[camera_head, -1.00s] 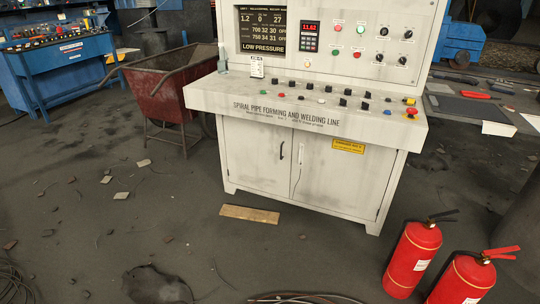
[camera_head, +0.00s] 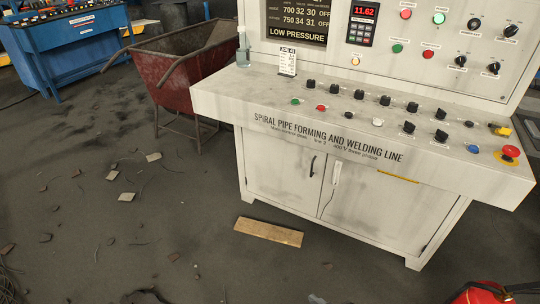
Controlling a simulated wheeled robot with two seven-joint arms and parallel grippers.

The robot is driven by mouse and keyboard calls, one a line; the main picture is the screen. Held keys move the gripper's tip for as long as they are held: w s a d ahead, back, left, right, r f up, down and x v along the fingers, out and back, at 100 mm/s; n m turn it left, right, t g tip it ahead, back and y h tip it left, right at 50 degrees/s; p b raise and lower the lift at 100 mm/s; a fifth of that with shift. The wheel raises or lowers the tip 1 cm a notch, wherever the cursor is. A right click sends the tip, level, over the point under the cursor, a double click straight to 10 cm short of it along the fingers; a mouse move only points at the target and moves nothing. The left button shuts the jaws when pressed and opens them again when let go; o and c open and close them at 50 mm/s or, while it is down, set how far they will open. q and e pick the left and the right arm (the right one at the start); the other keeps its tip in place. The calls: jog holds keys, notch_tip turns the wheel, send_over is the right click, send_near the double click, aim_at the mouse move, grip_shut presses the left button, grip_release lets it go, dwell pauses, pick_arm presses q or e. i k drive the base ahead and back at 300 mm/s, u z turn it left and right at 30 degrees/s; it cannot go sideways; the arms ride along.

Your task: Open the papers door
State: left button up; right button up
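A pale grey control cabinet (camera_head: 290,200) labelled "Spiral pipe forming and welding line" stands in the middle to right of the head view. Under its sloped desk are two doors. The left door (camera_head: 275,165) has a dark vertical handle (camera_head: 312,165) near its right edge. The right door (camera_head: 375,208) has a light handle (camera_head: 335,174) near its left edge. Both doors look shut. I cannot tell which one is the papers door. Neither of my grippers is in view.
A wooden plank (camera_head: 268,232) lies on the floor in front of the cabinet. A rusty red cart (camera_head: 185,75) stands at its left. A red fire extinguisher (camera_head: 480,293) shows at the bottom right edge. Rubble litters the left floor.

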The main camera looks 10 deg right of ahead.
aim_at(288, 173)
jog(key=z, duration=0.05)
jog(key=i, duration=1.25)
jog(key=z, duration=0.3)
